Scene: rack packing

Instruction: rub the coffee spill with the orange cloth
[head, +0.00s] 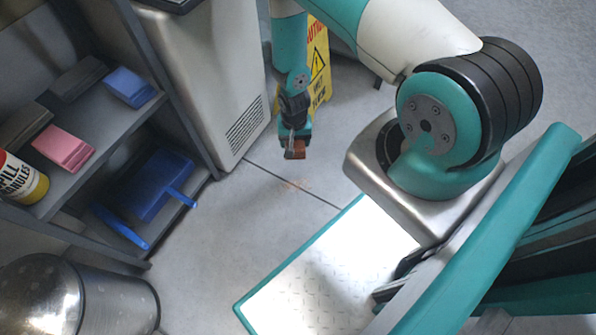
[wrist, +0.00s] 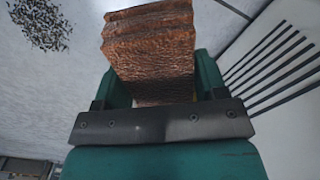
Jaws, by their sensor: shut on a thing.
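My gripper (head: 296,141) points down above the floor near the middle of the head view. It is shut on the folded orange-brown cloth (head: 295,154). In the wrist view the cloth (wrist: 150,45) sticks out beyond the green fingers, its folds stacked. In the wrist view a speckled dark patch (wrist: 40,24) shows on the floor at upper left, apart from the cloth.
A grey shelf (head: 105,135) at left holds blue and pink cloths (head: 62,148), a granules tub (head: 20,180) and a blue dustpan (head: 152,185). A vented pale cabinet (head: 215,80) stands beside it. A yellow wet-floor sign (head: 319,65) stands behind my gripper. A steel bin (head: 75,295) is at lower left.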

